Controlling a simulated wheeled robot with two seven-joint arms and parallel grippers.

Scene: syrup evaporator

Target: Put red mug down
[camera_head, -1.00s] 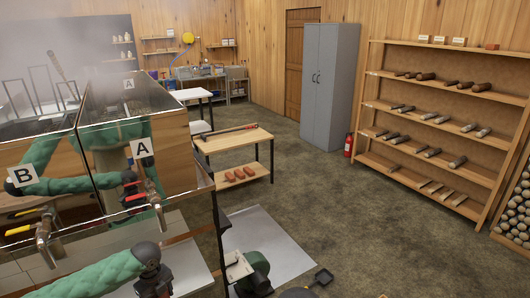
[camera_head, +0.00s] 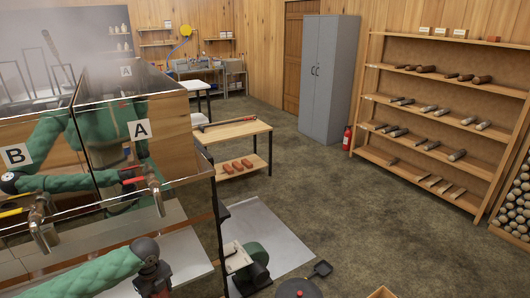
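I cannot make out a red mug in this view. My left arm comes in low from the left in a green sleeve, in front of the evaporator (camera_head: 186,212). It ends in a dark wrist and the upper part of the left gripper (camera_head: 152,283), which is cut off by the bottom edge. My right gripper is out of view. The evaporator's shiny side has labels A (camera_head: 139,130) and B (camera_head: 16,156), metal taps with red and yellow handles, and mirrors green arm shapes.
A low wooden table (camera_head: 236,131) holds a long tool on top and red-brown blocks below. A green blower (camera_head: 254,260) and a small shovel (camera_head: 321,268) are near a metal floor sheet (camera_head: 270,232). A wooden box edge (camera_head: 382,293) shows at the bottom. The middle floor is open.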

